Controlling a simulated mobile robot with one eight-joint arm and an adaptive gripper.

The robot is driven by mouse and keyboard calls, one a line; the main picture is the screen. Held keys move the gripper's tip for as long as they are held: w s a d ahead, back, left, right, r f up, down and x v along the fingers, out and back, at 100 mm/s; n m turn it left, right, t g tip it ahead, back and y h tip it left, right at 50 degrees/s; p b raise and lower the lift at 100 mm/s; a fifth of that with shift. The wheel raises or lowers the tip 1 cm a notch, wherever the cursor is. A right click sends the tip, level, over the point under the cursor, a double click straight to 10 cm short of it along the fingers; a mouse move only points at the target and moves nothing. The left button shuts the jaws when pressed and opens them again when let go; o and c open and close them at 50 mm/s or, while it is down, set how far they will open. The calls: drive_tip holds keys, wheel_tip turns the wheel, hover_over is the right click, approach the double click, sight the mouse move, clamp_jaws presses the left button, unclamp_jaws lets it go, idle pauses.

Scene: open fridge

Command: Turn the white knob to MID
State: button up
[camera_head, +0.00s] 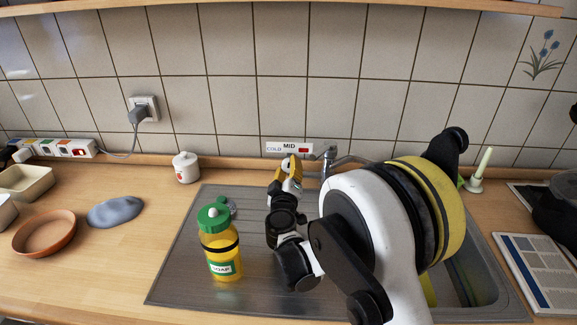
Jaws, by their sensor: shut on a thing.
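A white label plate (289,148) on the back wall reads COLD at left and MID in the middle, with a red patch at right. My gripper (291,165) is just below the plate, at the back edge of the sink, reaching away from me. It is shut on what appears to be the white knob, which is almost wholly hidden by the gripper. The knob's pointing direction cannot be seen.
A yellow soap bottle (221,255) with a green cap stands left of my arm on the steel drainboard (180,270). A tap (330,158) is right of the gripper. A white lidded jar (186,169) stands at the back left. Wall tiles rise close behind.

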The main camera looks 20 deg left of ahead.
sight(288, 168)
drive_tip(key=o, duration=1.1)
drive_tip(key=shift+n, duration=0.4)
drive_tip(key=shift+s, duration=0.1)
drive_tip(key=shift+b+v, duration=0.65)
drive_tip(key=shift+v, duration=2.3)
